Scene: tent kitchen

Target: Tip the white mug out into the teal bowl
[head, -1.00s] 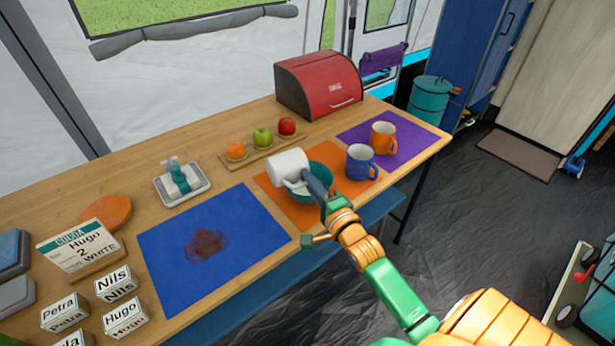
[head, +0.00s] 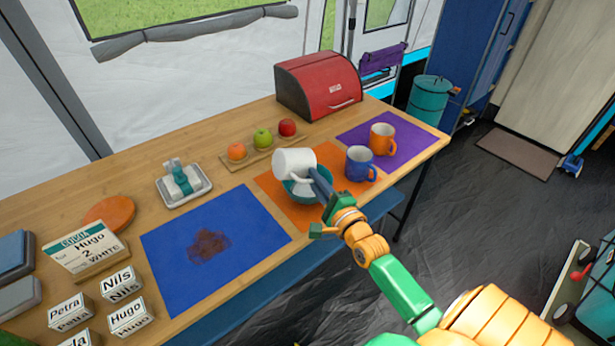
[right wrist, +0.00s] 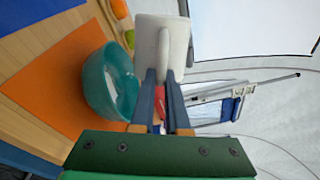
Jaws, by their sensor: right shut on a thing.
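The white mug (head: 290,160) is held tilted above the teal bowl (head: 306,194) in the head view. My right gripper (head: 318,178) is shut on the mug's handle, which shows between the fingers in the right wrist view (right wrist: 163,48). The teal bowl stands on the orange mat (head: 275,187), partly hidden by the mug and my gripper. It also shows in the right wrist view (right wrist: 96,84), beside and apart from the mug. My left gripper is not in view.
A blue mug (head: 359,165) stands close right of the bowl, and an orange mug (head: 382,138) on the purple mat (head: 415,138). Behind are a fruit board (head: 250,159) and a red bread box (head: 315,85). The blue mat (head: 250,225) at left bears a brown stain.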

